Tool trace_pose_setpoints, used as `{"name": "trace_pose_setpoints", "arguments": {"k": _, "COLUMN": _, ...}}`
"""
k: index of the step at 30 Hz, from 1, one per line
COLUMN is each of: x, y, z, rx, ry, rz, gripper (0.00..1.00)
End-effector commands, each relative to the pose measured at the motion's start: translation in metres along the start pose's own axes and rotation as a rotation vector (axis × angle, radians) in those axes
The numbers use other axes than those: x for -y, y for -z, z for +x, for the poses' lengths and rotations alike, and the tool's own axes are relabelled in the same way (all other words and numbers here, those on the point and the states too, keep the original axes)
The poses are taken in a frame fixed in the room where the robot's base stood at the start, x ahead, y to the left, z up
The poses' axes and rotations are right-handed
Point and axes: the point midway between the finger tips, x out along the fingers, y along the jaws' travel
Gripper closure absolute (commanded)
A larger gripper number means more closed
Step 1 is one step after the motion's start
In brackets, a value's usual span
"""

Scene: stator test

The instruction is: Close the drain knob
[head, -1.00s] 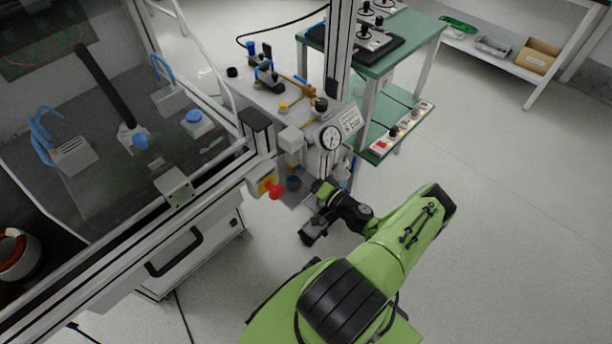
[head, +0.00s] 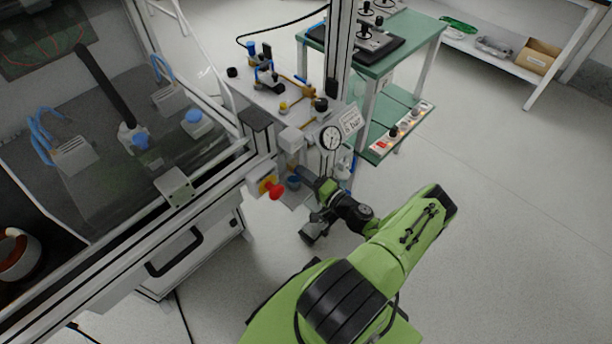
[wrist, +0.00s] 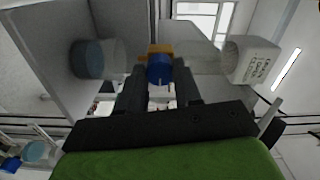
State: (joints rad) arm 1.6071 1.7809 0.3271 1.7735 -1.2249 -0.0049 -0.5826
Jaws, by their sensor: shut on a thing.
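A small blue knob (wrist: 159,70) with an orange-yellow part (wrist: 160,49) beside it sits between my fingertips in the wrist view. I take it to be the drain knob. My gripper (wrist: 160,80) has one dark finger on each side of the knob and is shut on it. In the head view my gripper (head: 309,176) reaches in under the pressure gauge (head: 331,138) at the side of the machine. The knob itself is hidden there by the gripper and nearby parts. The knob's turn angle is hard to read.
In the head view, a red knob on a yellow plate (head: 272,188) is close left of my gripper. A green-topped table (head: 390,60) stands behind.

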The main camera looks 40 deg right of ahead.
Motion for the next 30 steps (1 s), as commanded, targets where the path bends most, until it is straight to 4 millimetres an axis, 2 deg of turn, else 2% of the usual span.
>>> {"name": "trace_pose_setpoints", "arguments": {"k": 4, "x": -0.001, "y": 0.000, "z": -0.001, "rx": 0.000, "ry": -0.003, "rz": 0.002, "gripper": 0.97}}
{"name": "trace_pose_setpoints", "arguments": {"k": 5, "x": -0.001, "y": 0.000, "z": -0.001, "rx": 0.000, "ry": -0.003, "rz": 0.001, "gripper": 0.64}}
{"name": "trace_pose_setpoints", "arguments": {"k": 9, "x": -0.001, "y": 0.000, "z": 0.000, "rx": 0.000, "ry": -0.002, "rz": 0.001, "gripper": 0.42}}
{"name": "trace_pose_setpoints", "arguments": {"k": 17, "x": 0.000, "y": 0.000, "z": -0.001, "rx": 0.000, "ry": -0.001, "rz": 0.000, "gripper": 0.41}}
{"name": "trace_pose_setpoints", "arguments": {"k": 20, "x": 0.000, "y": 0.000, "z": -0.008, "rx": -0.001, "ry": -0.002, "rz": 0.001, "gripper": 0.41}}
{"name": "trace_pose_setpoints", "arguments": {"k": 23, "x": 0.001, "y": 0.001, "z": -0.028, "rx": -0.003, "ry": -0.003, "rz": 0.002, "gripper": 0.41}}
{"name": "trace_pose_setpoints", "arguments": {"k": 30, "x": 0.001, "y": 0.002, "z": -0.098, "rx": -0.006, "ry": -0.004, "rz": 0.000, "gripper": 0.41}}
